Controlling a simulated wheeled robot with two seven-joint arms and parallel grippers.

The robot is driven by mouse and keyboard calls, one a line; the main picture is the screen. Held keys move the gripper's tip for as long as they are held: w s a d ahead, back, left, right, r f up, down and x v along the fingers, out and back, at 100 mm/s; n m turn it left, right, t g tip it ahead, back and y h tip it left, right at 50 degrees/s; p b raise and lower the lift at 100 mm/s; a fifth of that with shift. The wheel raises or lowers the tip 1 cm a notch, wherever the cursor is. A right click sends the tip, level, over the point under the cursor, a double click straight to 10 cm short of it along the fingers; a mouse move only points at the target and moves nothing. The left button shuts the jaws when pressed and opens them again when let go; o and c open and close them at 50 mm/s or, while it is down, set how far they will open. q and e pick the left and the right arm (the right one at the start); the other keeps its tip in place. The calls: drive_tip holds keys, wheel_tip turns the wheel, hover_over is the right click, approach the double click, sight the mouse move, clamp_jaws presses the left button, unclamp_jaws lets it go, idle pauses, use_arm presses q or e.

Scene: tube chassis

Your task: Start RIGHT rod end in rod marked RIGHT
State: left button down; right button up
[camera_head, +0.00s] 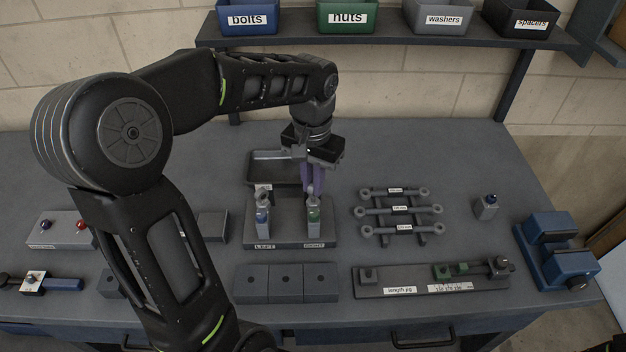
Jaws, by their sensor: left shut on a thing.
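A dark stand (262,241) holds two upright grey rods, with front labels reading LEFT and RIGHT. The left rod (263,226) has a blue band near its top, and the right rod (314,228) has a green band. My left gripper (312,188) points down over the right rod, its purple fingers shut on a small grey rod end (311,193). The rod end is at the top of the right rod. The fingers partly cover it, and I cannot tell whether its thread sits in the rod.
A dark tray (262,165) lies behind the stand. Finished-looking links (393,210) lie on a rack to the right, with a length jig (400,290) in front. A blue vise (560,255) stands at the right edge. Three grey blocks (286,283) sit in front of the stand.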

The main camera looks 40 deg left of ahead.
use_arm(q)
drive_tip(key=shift+f, duration=0.45)
drive_tip(key=shift+r, duration=0.1)
drive_tip(key=c, duration=1.4)
unclamp_jaws()
drive_tip(key=shift+r+b, duration=0.6)
drive_tip(key=shift+r, duration=3.3)
